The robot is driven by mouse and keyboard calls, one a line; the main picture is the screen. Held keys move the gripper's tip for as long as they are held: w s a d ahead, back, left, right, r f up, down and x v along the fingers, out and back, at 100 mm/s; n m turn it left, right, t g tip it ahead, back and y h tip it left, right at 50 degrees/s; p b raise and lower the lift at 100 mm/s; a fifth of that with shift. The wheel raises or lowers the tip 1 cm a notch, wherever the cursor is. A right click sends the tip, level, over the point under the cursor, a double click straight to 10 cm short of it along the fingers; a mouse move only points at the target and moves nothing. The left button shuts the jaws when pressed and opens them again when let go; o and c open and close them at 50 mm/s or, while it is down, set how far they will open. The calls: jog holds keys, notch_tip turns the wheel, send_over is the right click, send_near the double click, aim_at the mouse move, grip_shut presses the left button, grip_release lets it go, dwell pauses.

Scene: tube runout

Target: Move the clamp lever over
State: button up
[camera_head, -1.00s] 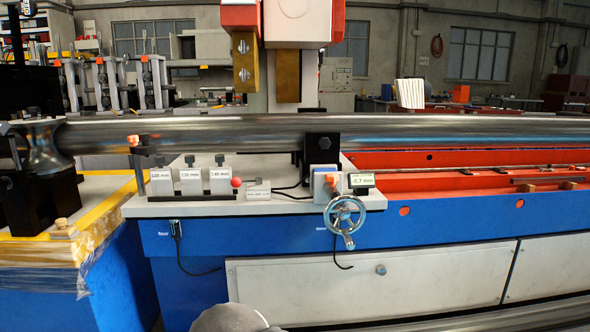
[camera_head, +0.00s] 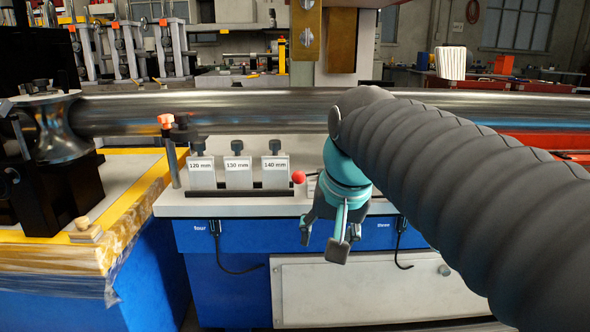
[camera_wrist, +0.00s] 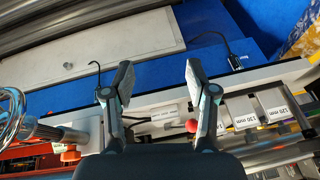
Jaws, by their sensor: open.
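The only lever-like part I make out on the bench is a small one with a red ball knob (camera_head: 298,177), at the right end of the dark block rack. In the wrist view the red ball (camera_wrist: 191,126) shows beside the inner side of one finger; its stem and base are mostly hidden. My gripper (camera_head: 322,240) hangs fingers down in front of the bench edge, just right of the ball and lower. In the wrist view my gripper (camera_wrist: 160,82) has its two fingers spread, with nothing between the tips. I cannot tell which way the lever is set.
Three labelled blocks (camera_head: 238,173) stand in the rack left of the ball. An orange-topped post (camera_head: 167,150) stands further left. A long steel tube (camera_head: 230,110) runs behind and above. A handwheel (camera_wrist: 11,115) is at the wrist view's left. Cables hang on the blue front.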

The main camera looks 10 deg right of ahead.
jog(key=w+r+m+g, duration=0.1)
jog(key=w+r+m, duration=0.3)
jog(key=w+r, duration=0.6)
jog(key=m+g+p, duration=0.1)
jog(key=m, duration=0.3)
send_near(298, 172)
jog(key=shift+y, duration=0.4)
jog(key=b+x, duration=0.1)
jog(key=x, duration=0.5)
jog(key=d+b+x, duration=0.1)
jog(key=x, duration=0.3)
jog(key=shift+a+b, duration=0.1)
jog(key=shift+b, duration=0.2)
grip_shut()
